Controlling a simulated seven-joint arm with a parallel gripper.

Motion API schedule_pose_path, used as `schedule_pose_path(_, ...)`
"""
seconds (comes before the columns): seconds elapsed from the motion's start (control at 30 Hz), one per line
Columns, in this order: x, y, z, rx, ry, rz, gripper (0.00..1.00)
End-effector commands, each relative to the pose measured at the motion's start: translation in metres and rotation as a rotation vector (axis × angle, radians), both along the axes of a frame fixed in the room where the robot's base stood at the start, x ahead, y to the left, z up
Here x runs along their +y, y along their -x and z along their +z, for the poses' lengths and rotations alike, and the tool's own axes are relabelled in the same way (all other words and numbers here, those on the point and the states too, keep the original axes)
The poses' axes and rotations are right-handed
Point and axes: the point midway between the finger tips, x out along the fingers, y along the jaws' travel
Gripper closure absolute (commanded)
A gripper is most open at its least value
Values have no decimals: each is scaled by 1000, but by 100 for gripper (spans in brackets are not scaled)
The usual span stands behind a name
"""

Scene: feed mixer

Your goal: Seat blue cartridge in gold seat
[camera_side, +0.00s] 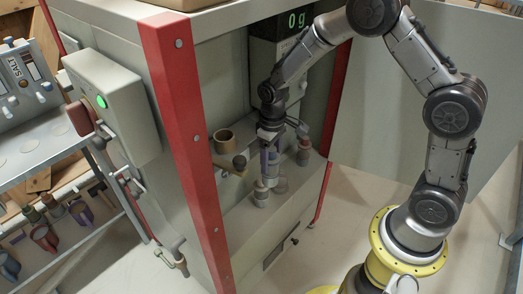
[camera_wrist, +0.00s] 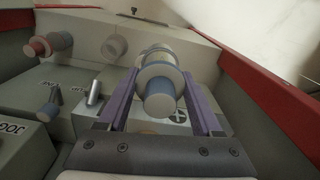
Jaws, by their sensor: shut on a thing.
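My gripper (camera_wrist: 158,95) has its two purple fingers closed on a cartridge with a blue end (camera_wrist: 163,100) and a pale round flange, seen end-on in the wrist view. Another pale round part shows just behind it; I cannot tell whether the two touch. In the side view my gripper (camera_side: 269,158) points down inside the machine's recess, above the shelf with small cylinders. The held cartridge is hard to make out there.
A red post (camera_side: 186,150) borders the recess. The display reads 0 g.

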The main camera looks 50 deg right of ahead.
Motion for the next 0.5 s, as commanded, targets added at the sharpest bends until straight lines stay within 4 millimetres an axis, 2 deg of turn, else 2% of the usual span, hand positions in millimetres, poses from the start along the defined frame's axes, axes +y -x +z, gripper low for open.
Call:
schedule_pose_path(0.13,0,3,0,0,0,-96,100)
schedule_pose_path(0.27,0,2,0,-1,0,-87,100)
schedule_pose_path(0.37,0,0,0,-1,0,4,100)
schedule_pose_path(0.5,1,2,-5,1,0,222,100)
